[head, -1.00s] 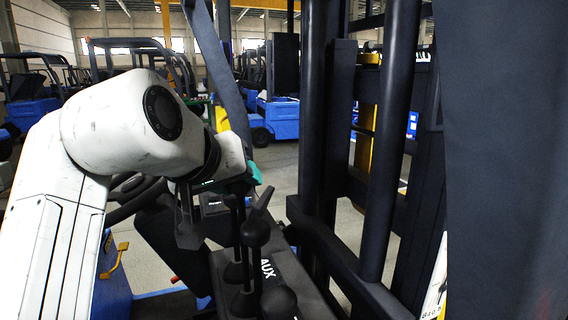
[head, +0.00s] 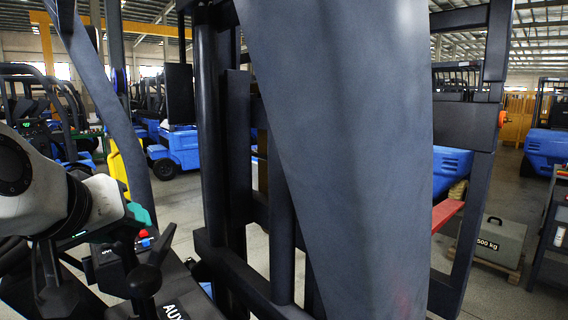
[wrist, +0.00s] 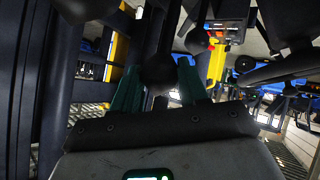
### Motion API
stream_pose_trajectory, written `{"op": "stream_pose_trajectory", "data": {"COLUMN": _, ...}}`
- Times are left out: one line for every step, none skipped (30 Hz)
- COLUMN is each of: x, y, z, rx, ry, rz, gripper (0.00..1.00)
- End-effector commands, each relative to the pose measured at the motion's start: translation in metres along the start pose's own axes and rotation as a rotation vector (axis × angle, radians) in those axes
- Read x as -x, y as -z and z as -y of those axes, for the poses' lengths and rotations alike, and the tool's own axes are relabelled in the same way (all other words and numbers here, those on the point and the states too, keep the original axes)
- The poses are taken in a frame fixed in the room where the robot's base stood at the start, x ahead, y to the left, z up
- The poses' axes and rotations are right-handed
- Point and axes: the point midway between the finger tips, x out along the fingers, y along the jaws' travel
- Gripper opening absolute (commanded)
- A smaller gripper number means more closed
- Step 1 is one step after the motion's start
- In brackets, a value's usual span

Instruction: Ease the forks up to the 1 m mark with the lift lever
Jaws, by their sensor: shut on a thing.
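My gripper (wrist: 160,82) is shut on a dark round lever knob (wrist: 160,70), between its two teal fingers in the wrist view. I take this knob to be the lift lever's, but no label on it shows. In the head view my gripper (head: 108,228) is at the lower left, over the lever console. Another dark knob (head: 144,281) stands just in front of it, near the "AUX" label (head: 174,311). The dark mast (head: 282,235) rises in the middle. The forks cannot be made out surely, and no 1 m mark can be read.
A wide grey pillar (head: 350,130) blocks much of the middle view. To its right, a grey block marked "500 kg" (head: 488,243) sits on a pallet, near a red bar (head: 445,214). Blue forklifts (head: 184,148) stand behind. Bare floor lies between.

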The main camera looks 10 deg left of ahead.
Motion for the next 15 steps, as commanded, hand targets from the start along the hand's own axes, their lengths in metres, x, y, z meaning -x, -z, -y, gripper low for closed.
{"op": "stream_pose_trajectory", "data": {"x": 0.0, "y": 0.0, "z": 0.0, "rx": 0.0, "ry": 0.0, "rz": 0.0, "gripper": 0.26}}
{"op": "stream_pose_trajectory", "data": {"x": 0.001, "y": 0.0, "z": 0.001, "rx": 0.0, "ry": 0.0, "rz": -0.001, "gripper": 0.26}}
{"op": "stream_pose_trajectory", "data": {"x": 0.002, "y": 0.0, "z": 0.002, "rx": 0.001, "ry": 0.0, "rz": 0.0, "gripper": 0.26}}
{"op": "stream_pose_trajectory", "data": {"x": 0.003, "y": 0.0, "z": 0.004, "rx": 0.002, "ry": 0.0, "rz": 0.0, "gripper": 0.26}}
{"op": "stream_pose_trajectory", "data": {"x": 0.004, "y": 0.0, "z": 0.006, "rx": 0.003, "ry": 0.0, "rz": 0.0, "gripper": 0.26}}
{"op": "stream_pose_trajectory", "data": {"x": 0.006, "y": 0.0, "z": 0.01, "rx": 0.004, "ry": 0.0, "rz": 0.0, "gripper": 0.26}}
{"op": "stream_pose_trajectory", "data": {"x": 0.008, "y": 0.0, "z": 0.013, "rx": 0.004, "ry": 0.0, "rz": 0.001, "gripper": 0.26}}
{"op": "stream_pose_trajectory", "data": {"x": 0.01, "y": 0.0, "z": 0.016, "rx": 0.004, "ry": 0.001, "rz": 0.001, "gripper": 0.26}}
{"op": "stream_pose_trajectory", "data": {"x": 0.012, "y": 0.0, "z": 0.02, "rx": 0.004, "ry": 0.001, "rz": 0.001, "gripper": 0.26}}
{"op": "stream_pose_trajectory", "data": {"x": 0.014, "y": 0.0, "z": 0.023, "rx": 0.004, "ry": 0.001, "rz": 0.0, "gripper": 0.26}}
{"op": "stream_pose_trajectory", "data": {"x": 0.015, "y": 0.0, "z": 0.025, "rx": 0.003, "ry": 0.001, "rz": 0.0, "gripper": 0.26}}
{"op": "stream_pose_trajectory", "data": {"x": 0.016, "y": -0.001, "z": 0.027, "rx": 0.002, "ry": 0.001, "rz": 0.0, "gripper": 0.26}}
{"op": "stream_pose_trajectory", "data": {"x": 0.016, "y": -0.001, "z": 0.028, "rx": 0.002, "ry": 0.001, "rz": 0.001, "gripper": 0.26}}
{"op": "stream_pose_trajectory", "data": {"x": 0.016, "y": -0.002, "z": 0.028, "rx": 0.001, "ry": 0.001, "rz": 0.001, "gripper": 0.26}}
{"op": "stream_pose_trajectory", "data": {"x": 0.015, "y": -0.002, "z": 0.028, "rx": 0.001, "ry": 0.001, "rz": 0.001, "gripper": 0.26}}
